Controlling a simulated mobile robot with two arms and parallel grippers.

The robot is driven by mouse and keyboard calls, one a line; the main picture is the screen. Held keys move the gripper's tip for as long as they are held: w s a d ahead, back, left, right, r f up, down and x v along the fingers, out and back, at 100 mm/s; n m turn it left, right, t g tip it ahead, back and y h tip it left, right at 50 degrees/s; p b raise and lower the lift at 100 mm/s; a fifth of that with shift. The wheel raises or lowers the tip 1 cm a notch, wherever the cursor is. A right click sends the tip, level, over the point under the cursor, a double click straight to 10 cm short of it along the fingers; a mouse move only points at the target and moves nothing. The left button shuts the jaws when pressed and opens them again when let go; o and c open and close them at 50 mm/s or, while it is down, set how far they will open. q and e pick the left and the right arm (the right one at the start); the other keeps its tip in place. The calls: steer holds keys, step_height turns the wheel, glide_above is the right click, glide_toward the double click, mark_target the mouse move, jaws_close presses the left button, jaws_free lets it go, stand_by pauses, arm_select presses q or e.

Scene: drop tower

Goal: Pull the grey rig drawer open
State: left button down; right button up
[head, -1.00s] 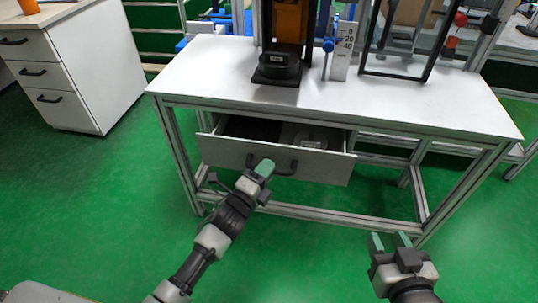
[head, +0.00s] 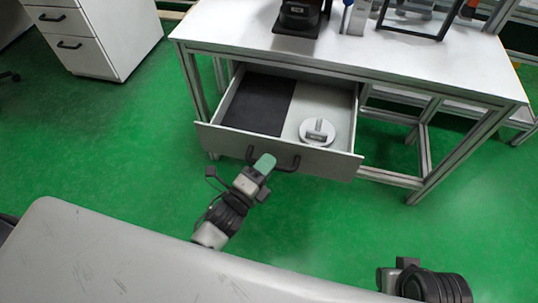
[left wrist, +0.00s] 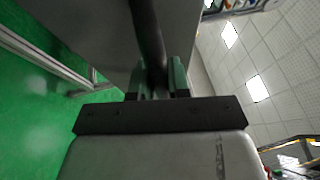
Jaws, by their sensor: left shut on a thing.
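The grey rig drawer (head: 328,164) stands well out from under the white-topped bench (head: 420,64) in the head view. Its dark bar handle (head: 286,166) is on the front panel. My left gripper (head: 264,163) is shut on the handle; the left wrist view shows the dark bar (left wrist: 148,40) between the green fingertips (left wrist: 158,78). Inside the drawer, a dark mat (head: 258,104) lies on the left and a round light-grey piece with a grip (head: 318,131) lies on the right. My right wrist shows at the bottom right, its fingertips out of view.
A white drawer cabinet (head: 100,38) stands at the back left. A dark rig base (head: 298,18) stands on the bench top. The bench's metal legs (head: 455,150) frame the right side. Green floor is clear left and right of the drawer.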

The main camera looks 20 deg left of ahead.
arm_select(q)
steer(key=shift+s, duration=0.1)
steer(key=c, duration=1.1)
jaws_free()
steer(key=v, duration=1)
steer(key=shift+s+p, duration=0.35)
steer(key=shift+p, duration=0.05)
steer(key=shift+a+f, duration=0.15)
steer(key=shift+a, duration=0.05)
